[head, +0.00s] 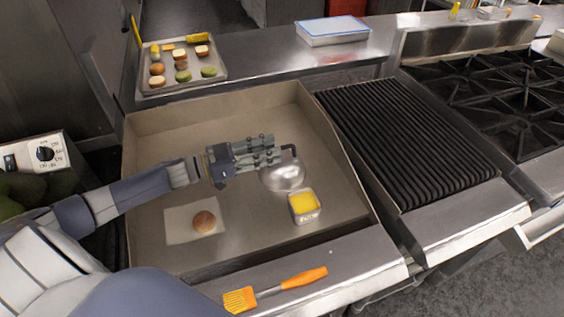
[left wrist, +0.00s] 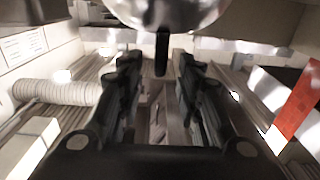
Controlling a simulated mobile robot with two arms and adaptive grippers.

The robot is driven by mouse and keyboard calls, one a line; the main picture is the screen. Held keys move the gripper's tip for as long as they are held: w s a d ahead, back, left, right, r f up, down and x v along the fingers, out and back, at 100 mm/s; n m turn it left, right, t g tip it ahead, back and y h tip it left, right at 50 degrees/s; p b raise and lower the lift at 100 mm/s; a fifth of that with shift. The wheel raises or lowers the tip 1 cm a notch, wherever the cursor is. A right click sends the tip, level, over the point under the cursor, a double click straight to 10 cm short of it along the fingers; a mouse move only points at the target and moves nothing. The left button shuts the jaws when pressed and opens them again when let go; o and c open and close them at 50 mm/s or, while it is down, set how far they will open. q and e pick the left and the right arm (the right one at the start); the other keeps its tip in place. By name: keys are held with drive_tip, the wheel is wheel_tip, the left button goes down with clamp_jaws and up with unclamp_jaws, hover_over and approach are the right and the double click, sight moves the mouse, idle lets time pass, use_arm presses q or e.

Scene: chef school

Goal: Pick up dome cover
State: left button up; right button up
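The dome cover (head: 283,177) is a shiny silver dome with a black handle on top. It is on the flat griddle, just behind the yellow-filled container. My left gripper (head: 271,150) reaches in from the left, its fingers beside the handle. In the left wrist view the dome (left wrist: 170,12) fills the top edge, and its dark handle (left wrist: 162,52) shows in the gap between the spread fingertips (left wrist: 157,66). The gripper is open, with no visible grip on the handle. My right gripper is not in view.
The griddle (head: 190,115) has raised walls. A bun (head: 204,221) on paper and a container of yellow stuff (head: 304,205) are near the dome. A brush (head: 275,290) lies on the front ledge. A ribbed grill (head: 410,140) is to the right, a food tray (head: 152,84) behind.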

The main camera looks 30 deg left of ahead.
sight(282, 147)
use_arm(q)
drive_tip(key=p+x, duration=0.1)
drive_tip(key=x, duration=0.3)
drive_tip(key=shift+w+d+f, duration=0.1)
drive_tip(key=shift+w+f, duration=0.05)
clamp_jaws()
